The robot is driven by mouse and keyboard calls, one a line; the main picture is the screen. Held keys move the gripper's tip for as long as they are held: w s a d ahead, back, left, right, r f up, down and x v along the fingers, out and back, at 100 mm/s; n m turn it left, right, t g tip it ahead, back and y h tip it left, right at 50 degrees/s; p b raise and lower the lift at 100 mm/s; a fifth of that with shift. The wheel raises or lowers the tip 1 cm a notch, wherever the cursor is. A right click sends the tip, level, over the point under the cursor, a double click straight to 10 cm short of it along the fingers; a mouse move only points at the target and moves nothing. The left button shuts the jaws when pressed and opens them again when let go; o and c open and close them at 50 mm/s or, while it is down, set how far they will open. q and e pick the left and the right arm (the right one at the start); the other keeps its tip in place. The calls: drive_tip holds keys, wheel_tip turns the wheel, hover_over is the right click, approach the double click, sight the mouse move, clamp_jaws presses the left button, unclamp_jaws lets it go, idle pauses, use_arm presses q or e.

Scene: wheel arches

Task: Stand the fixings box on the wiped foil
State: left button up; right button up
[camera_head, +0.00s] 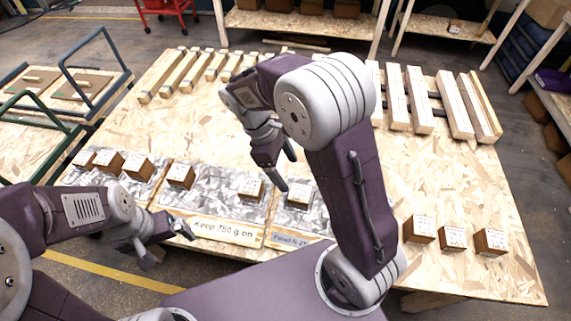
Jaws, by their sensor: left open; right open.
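Small brown boxes with white labels stand on the wooden table; the labels are too small to read, so I cannot tell which is the fixings box. Three, including one box (138,167), stand on the left foil (75,178). A box (181,175) and another box (249,190) stand on the middle foil (214,200). One box (299,195) stands on the right foil (288,220), partly hidden by my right arm. I cannot tell which foil is wiped. My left gripper (170,246) is open and empty at the table's front edge. My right gripper (287,170) is open above the middle and right foils.
Three boxes, including one box (453,237), stand on bare wood at the right. Signs reading "Keep 750 g on" (223,231) and "Panel N-2" (290,239), partly hidden, line the front edge. Wooden bars (417,100) lie along the back. A cart (60,100) stands left.

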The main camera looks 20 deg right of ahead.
drive_tip(key=m+t+y, duration=0.4)
drive_tip(key=m, duration=0.7)
hover_over(300, 196)
drive_tip(key=s+a, duration=0.1)
drive_tip(key=s, duration=0.2)
drive_tip(key=f, duration=0.4)
drive_tip(key=shift+s+f, duration=0.2)
